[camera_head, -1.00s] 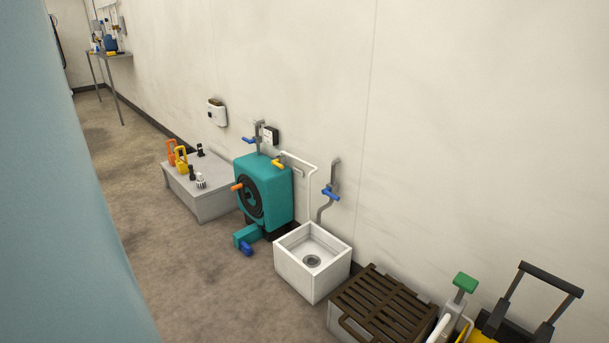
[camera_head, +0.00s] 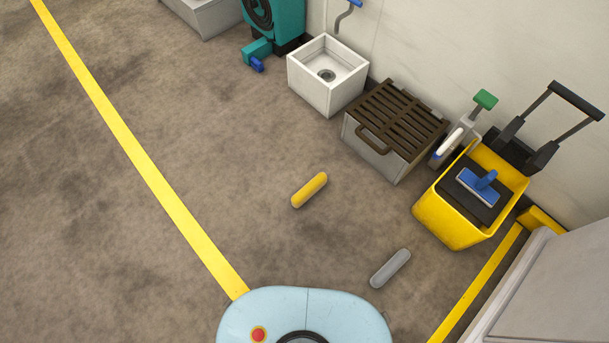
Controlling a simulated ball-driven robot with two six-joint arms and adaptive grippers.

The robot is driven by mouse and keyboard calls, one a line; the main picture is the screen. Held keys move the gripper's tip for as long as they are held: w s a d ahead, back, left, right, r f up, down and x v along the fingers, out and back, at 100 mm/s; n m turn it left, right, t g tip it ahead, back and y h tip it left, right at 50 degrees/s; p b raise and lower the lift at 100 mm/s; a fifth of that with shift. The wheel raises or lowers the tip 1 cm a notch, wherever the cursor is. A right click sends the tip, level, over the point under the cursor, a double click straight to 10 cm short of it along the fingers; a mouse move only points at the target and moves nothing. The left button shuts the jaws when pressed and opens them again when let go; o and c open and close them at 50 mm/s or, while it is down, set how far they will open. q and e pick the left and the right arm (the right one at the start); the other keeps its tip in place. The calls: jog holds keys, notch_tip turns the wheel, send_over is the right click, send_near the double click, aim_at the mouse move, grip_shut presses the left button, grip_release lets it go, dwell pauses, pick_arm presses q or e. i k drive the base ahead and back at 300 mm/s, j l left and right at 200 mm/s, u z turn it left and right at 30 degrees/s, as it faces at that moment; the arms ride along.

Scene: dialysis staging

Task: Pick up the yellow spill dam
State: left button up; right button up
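The yellow spill dam (camera_head: 309,190) is a short, round-ended yellow bar. It lies flat on the brown floor in the middle of the head view, apart from everything around it. A similar grey bar (camera_head: 390,268) lies on the floor to its lower right. Neither of my grippers shows in the head view, so I cannot see how they stand. My own light blue body shows at the bottom edge, below the two bars.
A white sink (camera_head: 305,84), a box with a brown slatted grate (camera_head: 372,139) and a yellow bucket (camera_head: 447,217) stand along the wall. A yellow floor line (camera_head: 150,168) runs at left. A grey cabinet (camera_head: 545,290) fills the lower right. The left floor is clear.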

aim_at(316, 184)
jog(key=j+z, duration=0.1)
jog(key=z, duration=0.25)
jog(key=i+j+z, duration=0.1)
jog(key=z, duration=0.3)
jog(key=i+j+z, duration=0.1)
jog(key=j+z, duration=0.25)
jog(key=j, duration=0.55)
jog(key=j+z, duration=0.35)
jog(key=j, duration=0.95)
jog(key=k+j, duration=0.1)
jog(key=j, duration=0.4)
